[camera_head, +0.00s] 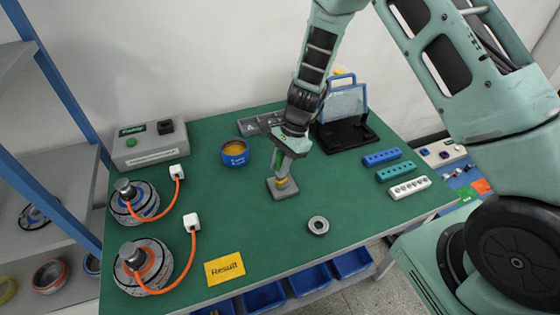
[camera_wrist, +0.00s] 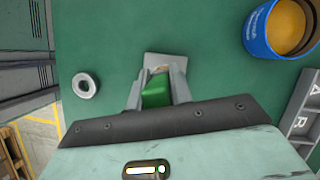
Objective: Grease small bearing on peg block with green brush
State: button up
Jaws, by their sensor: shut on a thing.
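My gripper (camera_head: 285,160) is shut on the green brush (camera_wrist: 156,93), which points down over the grey peg block (camera_head: 277,194). The brush's tip is at or just above the top of the block; I cannot tell whether it touches. The block also shows beyond the fingertips in the wrist view (camera_wrist: 165,58). Any bearing on the block is hidden by the brush and the fingers. A loose grey ring-shaped bearing (camera_head: 318,219) lies flat on the green table, in front and to the right of the block. The blue grease can (camera_head: 234,160) stands behind and left, with yellow-orange grease inside.
Two hub motors (camera_head: 138,258) with orange cables lie at the left, near a grey control box (camera_head: 150,146). A yellow "Result" card (camera_head: 225,268) is at the front. Blue, teal and white hole blocks (camera_head: 382,158) lie at the right. A black stand (camera_head: 345,135) is at the back.

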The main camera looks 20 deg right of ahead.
dwell(0.3)
jog(key=m+t+b, duration=0.1)
jog(key=m, duration=0.2)
jog(key=shift+f+b, duration=0.1)
jog(key=shift+b, duration=0.2)
jog(key=shift+m+t+b, duration=1)
jog(key=shift+m+b, duration=0.6)
jog(key=shift+m, duration=0.8)
jog(key=shift+r+p, duration=0.2)
jog(key=shift+p, duration=0.2)
